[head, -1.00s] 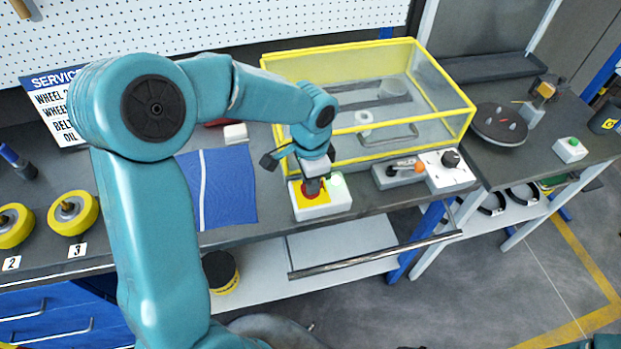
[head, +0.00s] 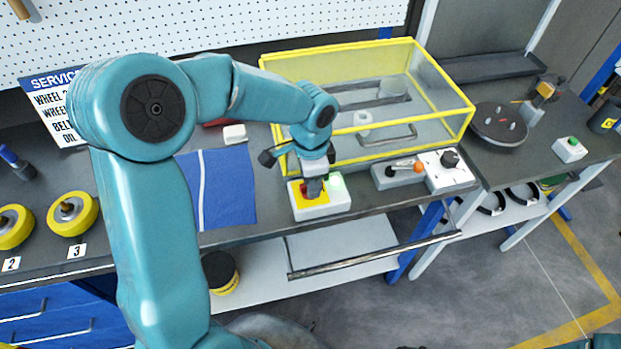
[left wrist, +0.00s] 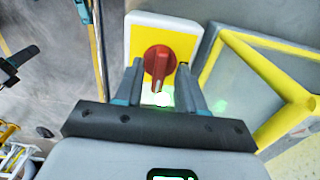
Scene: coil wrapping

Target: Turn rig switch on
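The rig switch (head: 310,210) is a white box with a yellow plate and a red rotary knob, at the bench's front edge. The red knob (left wrist: 158,62) shows with its grip ridge upright in the left wrist view. A lamp (head: 336,181) on the box glows green. My left gripper (head: 313,188) is over the switch from above; it also shows in the left wrist view (left wrist: 160,80). Its fingers are apart, one on either side of the knob; whether they touch it I cannot tell. In the head view the fingers partly hide the knob.
A clear guard box with a yellow frame (head: 440,75) stands just behind the switch. A grey box with an orange-knobbed lever (head: 385,178) and a white box with a black knob (head: 447,172) sit to the right. A blue cloth (head: 228,185) lies to the left.

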